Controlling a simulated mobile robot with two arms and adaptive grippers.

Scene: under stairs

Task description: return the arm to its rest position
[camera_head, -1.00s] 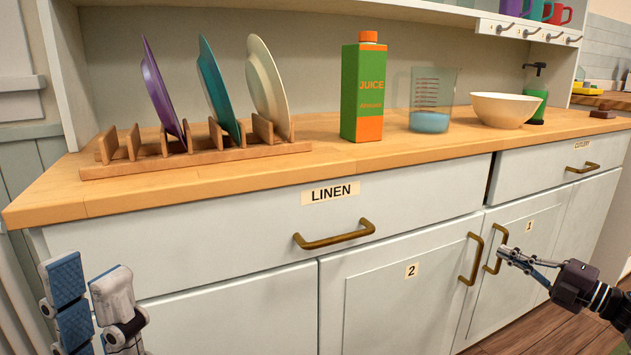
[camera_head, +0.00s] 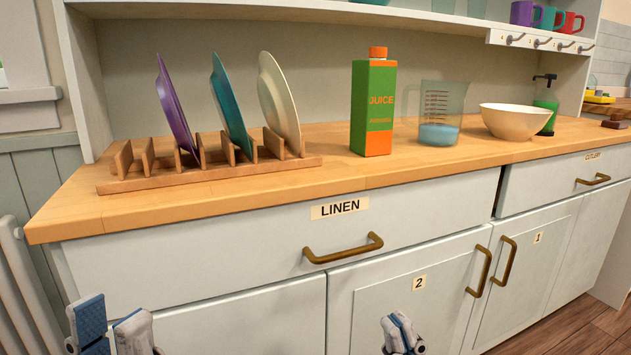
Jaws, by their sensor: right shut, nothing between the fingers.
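My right gripper (camera_head: 401,333) shows at the bottom edge, right of the middle, in front of the cabinet door labelled 2 (camera_head: 385,300). Its fingers are together with nothing between them, and it touches no handle. The rest of that arm is out of view. My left gripper (camera_head: 110,325) is at the bottom left, below the countertop and in front of the lower cabinet. Its two fingers stand apart with a gap and nothing between them. The lower parts of both grippers are cut off by the frame edge.
The wooden countertop (camera_head: 75,215) juts out above both grippers. The linen drawer handle (camera_head: 343,249) and two door handles (camera_head: 480,271) stick out. A plate rack (camera_head: 150,183), juice carton (camera_head: 373,105), measuring jug (camera_head: 440,110) and bowl (camera_head: 514,121) stand on top. A radiator (camera_head: 15,290) is at left.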

